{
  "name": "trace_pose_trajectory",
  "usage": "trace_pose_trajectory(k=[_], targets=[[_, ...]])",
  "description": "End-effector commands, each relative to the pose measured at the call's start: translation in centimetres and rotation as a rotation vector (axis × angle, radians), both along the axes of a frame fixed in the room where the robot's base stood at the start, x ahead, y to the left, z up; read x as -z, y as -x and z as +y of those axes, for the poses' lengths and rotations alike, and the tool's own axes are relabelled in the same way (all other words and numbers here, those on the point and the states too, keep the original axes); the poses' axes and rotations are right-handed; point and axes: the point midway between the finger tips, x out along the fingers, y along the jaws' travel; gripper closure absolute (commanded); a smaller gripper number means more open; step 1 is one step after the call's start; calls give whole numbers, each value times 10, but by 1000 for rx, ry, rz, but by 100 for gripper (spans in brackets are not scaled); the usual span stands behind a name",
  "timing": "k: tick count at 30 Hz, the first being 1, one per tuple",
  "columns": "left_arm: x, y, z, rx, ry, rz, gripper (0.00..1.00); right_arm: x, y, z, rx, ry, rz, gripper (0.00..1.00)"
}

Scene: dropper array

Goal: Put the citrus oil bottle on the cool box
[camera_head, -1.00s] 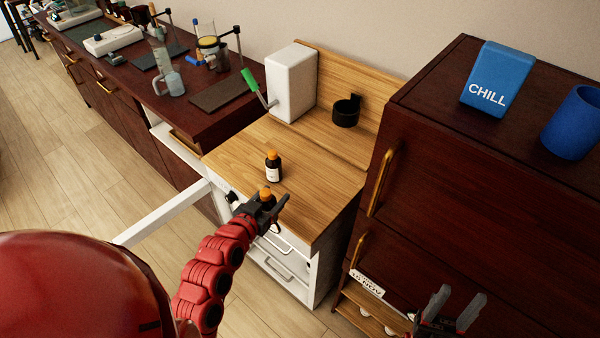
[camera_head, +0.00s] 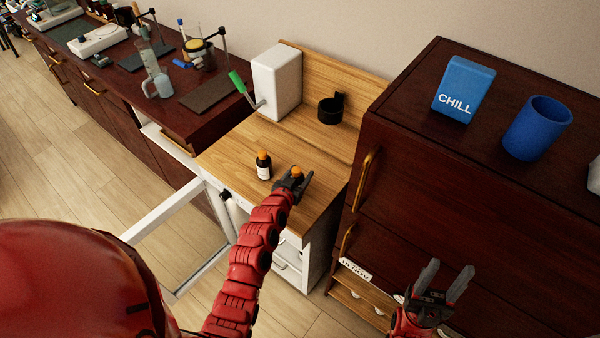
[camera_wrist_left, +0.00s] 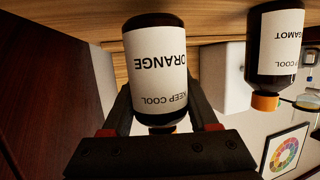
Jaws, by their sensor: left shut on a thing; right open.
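My left gripper (camera_head: 298,182) is shut on a small dark bottle with an orange cap (camera_head: 297,172), over the front right of the wooden worktop. In the left wrist view the held bottle (camera_wrist_left: 156,62) has a white label reading "ORANGE" and "KEEP COOL", upside down in the picture. A second dark bottle with an orange cap (camera_head: 264,167) stands to its left; its label in the left wrist view (camera_wrist_left: 279,45) ends in "GAMOT" and "KEEP COOL". A blue box marked "CHILL" (camera_head: 463,88) stands on the dark cabinet at right. My right gripper (camera_head: 445,280) is open and empty, low at right.
A blue cup (camera_head: 537,128) stands right of the blue box on the cabinet top (camera_head: 405,98). A white box with a green-handled lever (camera_head: 277,80) and a black cup holder (camera_head: 332,110) are at the worktop's back. The cabinet's front top is clear.

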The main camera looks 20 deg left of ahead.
Motion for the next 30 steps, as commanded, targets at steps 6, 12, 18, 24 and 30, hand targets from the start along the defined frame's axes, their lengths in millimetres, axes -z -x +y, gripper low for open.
trace_pose_trajectory(k=[6,12,18,24,30], targets=[[12,-1,0,0,0,-2,100,-6,0,0,0,0,0,48],[12,-1,0,-1,1,-4,100,-5,0,0,0,0,0,48],[15,0,0,-1,0,-4,35,-1,0,0,0,0,0,48],[15,0,0,-1,0,-4,10,-1,0,0,0,0,0,48],[14,0,0,0,1,-4,10,-2,0,0,0,0,0,48]])
